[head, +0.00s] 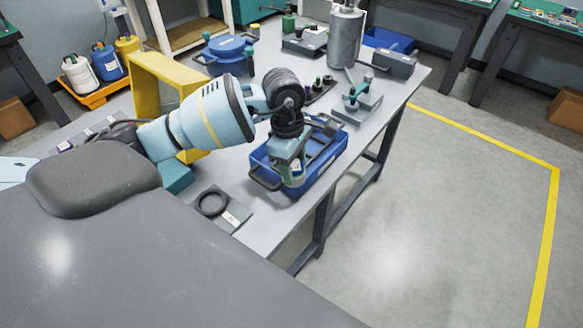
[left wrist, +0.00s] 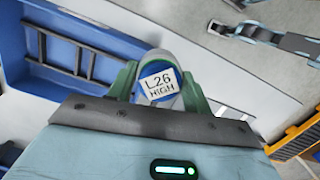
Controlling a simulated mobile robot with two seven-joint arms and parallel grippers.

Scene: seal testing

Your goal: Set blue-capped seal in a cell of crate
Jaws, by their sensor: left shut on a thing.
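My left gripper (head: 291,168) is shut on the blue-capped seal. In the head view only a small part of the seal shows below the gripper. The blue crate (head: 328,167) stands on the table behind and around the gripper in the picture. The crate also shows in the left wrist view (left wrist: 112,40), left of the seal, with dark dividers. I cannot tell the seal's height over the crate. My right gripper is not in view.
The grey table (head: 262,215) holds a black ring (head: 212,202) on a plate at the front. A yellow frame (head: 146,88) stands left. A blue lidded pot (head: 226,50), a metal cylinder (head: 345,38) and a teal-handled fixture (head: 358,98) stand farther back. The right floor is clear.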

